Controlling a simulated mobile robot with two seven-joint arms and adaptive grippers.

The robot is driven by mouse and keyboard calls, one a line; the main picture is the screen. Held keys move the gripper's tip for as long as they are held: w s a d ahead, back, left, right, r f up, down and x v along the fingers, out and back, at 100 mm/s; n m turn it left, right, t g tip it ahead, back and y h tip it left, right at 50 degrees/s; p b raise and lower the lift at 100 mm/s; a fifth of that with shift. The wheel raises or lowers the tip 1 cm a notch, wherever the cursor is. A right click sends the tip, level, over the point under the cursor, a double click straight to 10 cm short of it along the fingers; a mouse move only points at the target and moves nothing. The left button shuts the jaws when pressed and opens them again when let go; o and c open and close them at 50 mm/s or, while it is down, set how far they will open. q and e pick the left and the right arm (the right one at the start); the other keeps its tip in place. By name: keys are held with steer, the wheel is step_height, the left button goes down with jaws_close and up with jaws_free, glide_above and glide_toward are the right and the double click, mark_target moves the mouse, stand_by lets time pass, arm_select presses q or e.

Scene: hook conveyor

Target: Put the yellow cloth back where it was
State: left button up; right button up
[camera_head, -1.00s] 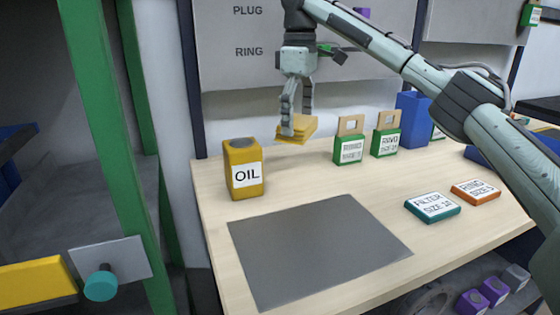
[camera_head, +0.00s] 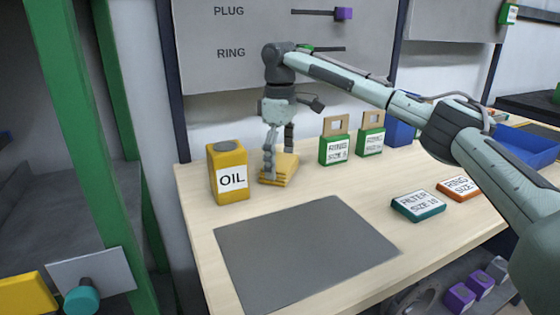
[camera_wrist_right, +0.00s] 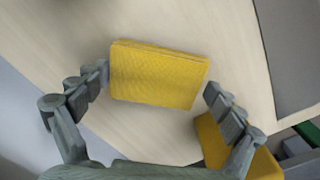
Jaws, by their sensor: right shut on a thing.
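The yellow cloth (camera_head: 284,172) is a folded, textured pad at the back left of the wooden workbench (camera_head: 195,215), just right of the yellow oil can (camera_head: 229,172). It looks to rest on the bench top or sit very close to it. My right gripper (camera_head: 279,162) points down with a finger on either side of the cloth and is shut on it. In the right wrist view the cloth (camera_wrist_right: 158,76) lies flat between the two fingertips. The left gripper is not in view.
A grey mat (camera_head: 300,250) lies in front of the cloth. Two green ring packs with tan hang tabs (camera_head: 333,150) stand to its right. A teal filter box (camera_head: 418,206) and an orange ring box (camera_head: 458,189) lie farther right. A grey hook panel (camera_head: 260,45) rises behind.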

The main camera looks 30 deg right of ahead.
mark_target(280, 162)
steer(key=o, duration=0.8)
steer(key=shift+f, duration=0.1)
steer(key=shift+c, duration=0.2)
step_height(280, 162, up, 12)
